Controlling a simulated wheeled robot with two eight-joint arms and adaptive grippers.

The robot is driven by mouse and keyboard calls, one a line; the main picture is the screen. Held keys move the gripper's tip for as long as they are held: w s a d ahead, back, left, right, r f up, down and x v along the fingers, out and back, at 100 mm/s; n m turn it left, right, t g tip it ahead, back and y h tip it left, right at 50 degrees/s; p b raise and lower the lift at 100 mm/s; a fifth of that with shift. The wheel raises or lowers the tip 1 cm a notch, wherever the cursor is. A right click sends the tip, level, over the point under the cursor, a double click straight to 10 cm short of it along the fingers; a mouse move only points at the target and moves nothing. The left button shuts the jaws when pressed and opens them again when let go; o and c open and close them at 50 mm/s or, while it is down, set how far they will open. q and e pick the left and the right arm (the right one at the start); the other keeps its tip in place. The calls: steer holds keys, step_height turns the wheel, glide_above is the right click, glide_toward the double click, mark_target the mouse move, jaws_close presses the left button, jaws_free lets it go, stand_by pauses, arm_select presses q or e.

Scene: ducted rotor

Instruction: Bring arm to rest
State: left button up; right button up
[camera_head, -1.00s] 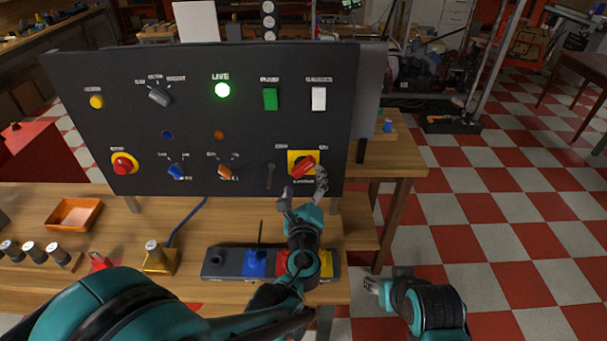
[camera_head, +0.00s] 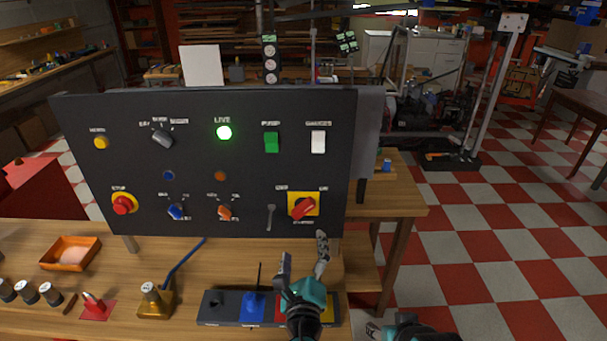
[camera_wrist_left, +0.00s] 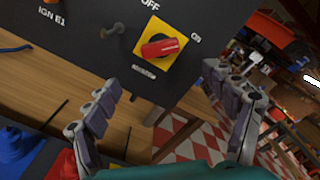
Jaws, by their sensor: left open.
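My left gripper (camera_head: 303,262) is open and empty in front of the lower right of the black control panel (camera_head: 200,195), just below the red rotary switch (camera_head: 303,208) on its yellow plate. In the left wrist view the open fingers (camera_wrist_left: 172,108) frame the red switch (camera_wrist_left: 160,47) from below, apart from it. The switch handle is tilted in the head view, with labels "OFF" and "ON" beside its plate. My right gripper (camera_head: 374,331) shows only in part at the bottom edge; its jaw state is unclear. A green lamp (camera_head: 224,132) under "LIVE" is lit.
Below the left gripper is a dark tray (camera_head: 233,309) with blue, red and yellow blocks. A brass block (camera_head: 154,303), an orange bin (camera_head: 70,253) and dark cylinders (camera_head: 28,292) stand on the wooden bench to the left. The checkered floor (camera_head: 500,240) at right is clear.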

arm_select(q)
steer(key=s+a+f+n+g+y, duration=0.2)
steer(key=a+n+g, duration=0.1)
steer(key=a+n, duration=0.45)
steer(key=s+a+f+n+g+y, duration=0.1)
steer(key=a+f+n+g+y, duration=0.15)
steer(key=a+n, duration=0.55)
steer(key=s+a+f+n+g+h, duration=0.1)
steer(key=s+n+g+h, duration=0.1)
steer(key=s+n, duration=0.4)
steer(key=s+a+f+n+g+h, duration=0.1)
steer(key=s+f+n+g+h, duration=0.1)
steer(key=s+n, duration=0.3)
steer(key=shift+s+a+f+n+g, duration=0.2)
steer(key=shift+s+f+n+g, duration=0.15)
steer(key=shift+s+g, duration=0.3)
steer(key=shift+h, duration=0.25)
